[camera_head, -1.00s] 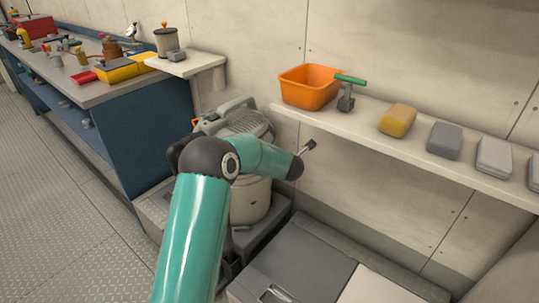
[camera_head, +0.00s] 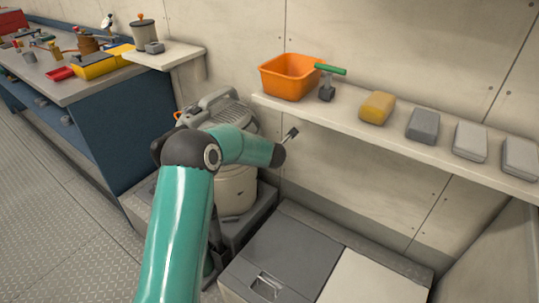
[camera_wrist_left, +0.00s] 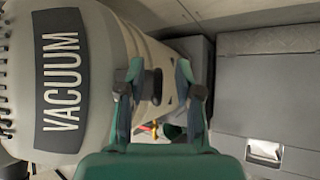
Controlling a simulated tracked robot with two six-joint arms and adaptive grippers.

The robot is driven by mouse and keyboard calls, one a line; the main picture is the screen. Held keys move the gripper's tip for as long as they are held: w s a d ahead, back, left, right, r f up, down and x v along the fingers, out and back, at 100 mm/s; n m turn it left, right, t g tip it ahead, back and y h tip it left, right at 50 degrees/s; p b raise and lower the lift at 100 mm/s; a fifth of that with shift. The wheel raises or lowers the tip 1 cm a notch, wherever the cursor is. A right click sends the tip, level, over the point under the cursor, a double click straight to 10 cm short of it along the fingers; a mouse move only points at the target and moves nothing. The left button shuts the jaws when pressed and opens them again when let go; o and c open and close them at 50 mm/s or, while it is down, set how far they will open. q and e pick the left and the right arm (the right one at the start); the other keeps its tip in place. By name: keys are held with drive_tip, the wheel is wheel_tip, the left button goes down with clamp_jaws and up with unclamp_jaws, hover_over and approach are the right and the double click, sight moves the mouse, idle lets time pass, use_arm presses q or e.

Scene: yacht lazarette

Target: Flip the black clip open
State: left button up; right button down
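The black clip (camera_wrist_left: 153,86) shows in the left wrist view as a small dark piece on the side of the beige vacuum (camera_wrist_left: 101,80). My left gripper (camera_wrist_left: 160,95) is open there, with one finger on each side of the clip in the picture; I cannot tell whether either touches it. In the head view the vacuum (camera_head: 236,190) stands behind my teal left arm, which hides part of it. My right gripper is in neither view.
A grey lidded locker (camera_head: 285,245) stands right of the vacuum. Above it runs a wall shelf (camera_head: 350,128) with an orange bin (camera_head: 290,78), a green-handled tool (camera_head: 328,82) and several blocks. A blue workbench (camera_head: 125,130) stands at left, with open floor (camera_head: 60,220) before it.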

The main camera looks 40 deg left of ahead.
use_arm(q)
drive_tip(key=v, duration=1.2)
drive_tip(key=shift+f, duration=0.1)
